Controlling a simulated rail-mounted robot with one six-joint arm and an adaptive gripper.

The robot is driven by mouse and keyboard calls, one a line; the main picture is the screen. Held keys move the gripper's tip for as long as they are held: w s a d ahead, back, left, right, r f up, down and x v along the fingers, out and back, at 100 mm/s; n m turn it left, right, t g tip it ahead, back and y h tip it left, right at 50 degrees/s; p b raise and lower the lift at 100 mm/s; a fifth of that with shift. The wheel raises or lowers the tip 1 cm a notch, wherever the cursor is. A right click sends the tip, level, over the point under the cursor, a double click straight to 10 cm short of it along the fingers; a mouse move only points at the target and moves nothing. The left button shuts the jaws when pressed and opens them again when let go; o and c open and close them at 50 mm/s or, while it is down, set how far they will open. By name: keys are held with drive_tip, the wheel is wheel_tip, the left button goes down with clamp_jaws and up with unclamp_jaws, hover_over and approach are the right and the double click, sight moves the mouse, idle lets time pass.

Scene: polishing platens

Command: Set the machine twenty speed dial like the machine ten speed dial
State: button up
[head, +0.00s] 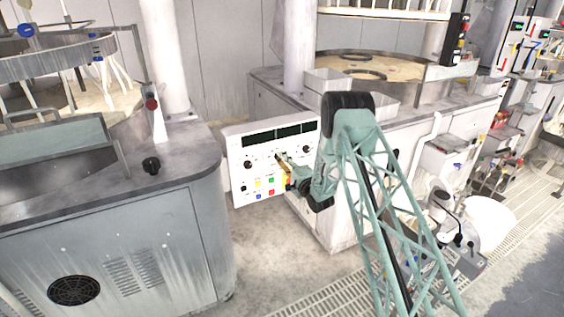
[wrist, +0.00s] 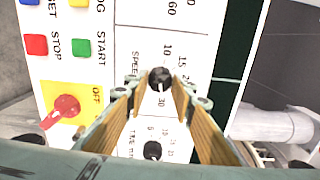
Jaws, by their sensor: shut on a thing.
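A white control panel (head: 240,182) with dark displays, dials and coloured buttons faces me in the head view. The wrist view shows the same panel (wrist: 125,20) close and turned sideways. My gripper (wrist: 157,88) has its wood-coloured fingers on either side of the black speed dial (wrist: 160,75), shut on it. The dial's white mark lies on the side toward the printed 30; its exact value is hard to read. In the head view my gripper (head: 283,162) covers the middle dial. No machine number is legible, and I cannot identify the other machine's speed dial.
A black time dial (wrist: 152,150) sits close to the fingers. A red switch on a yellow plate (wrist: 66,106), a red stop button (wrist: 36,44) and a green start button (wrist: 81,48) are nearby. A grey-topped machine (head: 110,230) stands left of the panel.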

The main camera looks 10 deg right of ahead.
drive_tip(key=o, duration=0.8)
drive_tip(key=shift+o, duration=0.2)
drive_tip(key=shift+s, duration=0.1)
drive_tip(key=v, duration=1.1)
drive_tip(key=shift+s+d, duration=0.15)
drive_tip(key=shift+s, duration=0.25)
drive_tip(key=shift+r, duration=0.1)
